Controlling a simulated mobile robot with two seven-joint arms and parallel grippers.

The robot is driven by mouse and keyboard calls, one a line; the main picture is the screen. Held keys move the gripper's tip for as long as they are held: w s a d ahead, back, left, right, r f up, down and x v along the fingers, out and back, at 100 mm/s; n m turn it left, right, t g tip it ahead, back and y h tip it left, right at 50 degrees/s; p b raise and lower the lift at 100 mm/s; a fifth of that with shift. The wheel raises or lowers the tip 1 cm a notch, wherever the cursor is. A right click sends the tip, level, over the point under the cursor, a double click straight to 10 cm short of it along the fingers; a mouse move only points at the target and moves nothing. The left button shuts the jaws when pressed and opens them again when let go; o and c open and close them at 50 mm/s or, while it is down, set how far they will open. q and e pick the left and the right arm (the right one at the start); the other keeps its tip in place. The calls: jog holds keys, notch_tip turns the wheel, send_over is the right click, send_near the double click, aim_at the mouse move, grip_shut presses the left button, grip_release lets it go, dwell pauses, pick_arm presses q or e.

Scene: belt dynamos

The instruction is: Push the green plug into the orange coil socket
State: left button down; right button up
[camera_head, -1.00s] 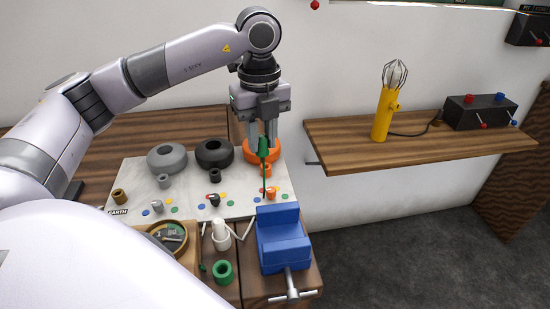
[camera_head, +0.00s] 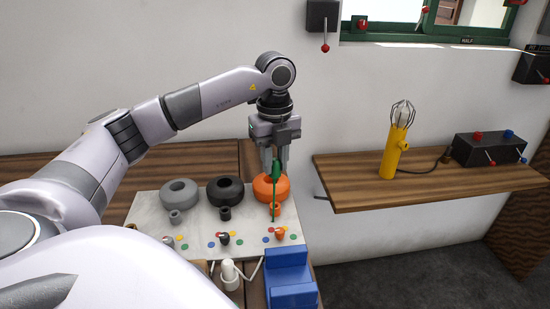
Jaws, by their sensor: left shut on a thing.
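My left gripper (camera_head: 274,168) points down above the orange coil (camera_head: 262,189) and is shut on the green plug (camera_head: 277,171). A thin dark green length hangs from the plug, passing in front of the coil and the orange socket (camera_head: 277,210). The socket is a small orange ring at the coil's front. The plug's body appears above the socket and apart from it; the exact depth between them is hard to tell. My right gripper is out of view.
A dark coil (camera_head: 225,190) and a grey coil (camera_head: 179,192) stand left of the orange one on the pale board (camera_head: 150,206). A blue vise (camera_head: 290,279) stands in front. A wooden shelf (camera_head: 350,178) with a yellow lamp (camera_head: 396,150) is at the right.

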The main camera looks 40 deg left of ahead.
aim_at(275, 183)
pick_arm(q)
jog(key=shift+f+b, duration=1.65)
jog(key=shift+f, duration=1.15)
jog(key=shift+p, duration=0.5)
jog(key=shift+f+b, duration=1)
jog(key=shift+f, duration=0.7)
jog(key=c, duration=0.8)
grip_release()
notch_tip(275, 183, up, 7)
jog(key=shift+r, duration=0.1)
